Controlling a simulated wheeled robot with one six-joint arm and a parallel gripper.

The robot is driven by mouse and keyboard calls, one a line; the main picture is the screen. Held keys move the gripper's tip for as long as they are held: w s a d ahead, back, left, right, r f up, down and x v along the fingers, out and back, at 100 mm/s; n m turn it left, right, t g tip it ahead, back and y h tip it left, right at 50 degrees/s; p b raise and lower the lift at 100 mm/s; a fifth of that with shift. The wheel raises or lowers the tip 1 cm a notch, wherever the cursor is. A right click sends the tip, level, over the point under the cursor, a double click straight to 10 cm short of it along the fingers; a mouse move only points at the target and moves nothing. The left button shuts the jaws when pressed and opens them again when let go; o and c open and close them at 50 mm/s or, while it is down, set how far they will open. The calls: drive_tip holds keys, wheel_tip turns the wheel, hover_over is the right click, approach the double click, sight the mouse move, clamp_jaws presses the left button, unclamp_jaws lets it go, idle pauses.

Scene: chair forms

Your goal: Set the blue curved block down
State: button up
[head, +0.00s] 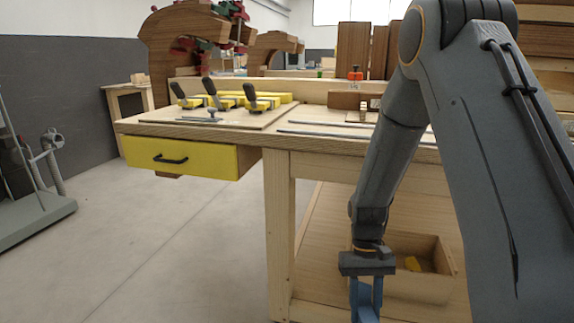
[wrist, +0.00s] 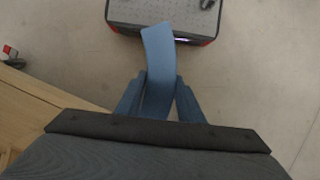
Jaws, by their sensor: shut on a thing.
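In the wrist view, the blue curved block (wrist: 159,60) stands out between the two fingers of my gripper (wrist: 160,98), which is shut on it. The block extends away from the fingers, over the pale floor. In the head view, my gripper (head: 366,292) hangs low at the bottom, in front of the workbench (head: 279,225) and below its top. Blue shows at the fingers there, but the lower end is cut off by the frame edge, so the block is hard to tell from the fingers.
An open wooden box (head: 440,285) stands on the bench's lower shelf, behind my gripper, with a yellow piece inside. A yellow drawer (head: 185,157) sticks out at left. Yellow clamps (head: 230,100) lie on the bench top.

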sight(367, 314)
drive_tip(key=r+p, duration=0.3)
drive_tip(key=p, duration=0.1)
drive_tip(key=s+r+p, duration=0.1)
drive_tip(key=r+p, duration=0.2)
drive_tip(key=p, duration=0.2)
drive_tip(key=r+p, duration=0.4)
drive_tip(key=p, duration=0.1)
drive_tip(key=shift+s, duration=0.3)
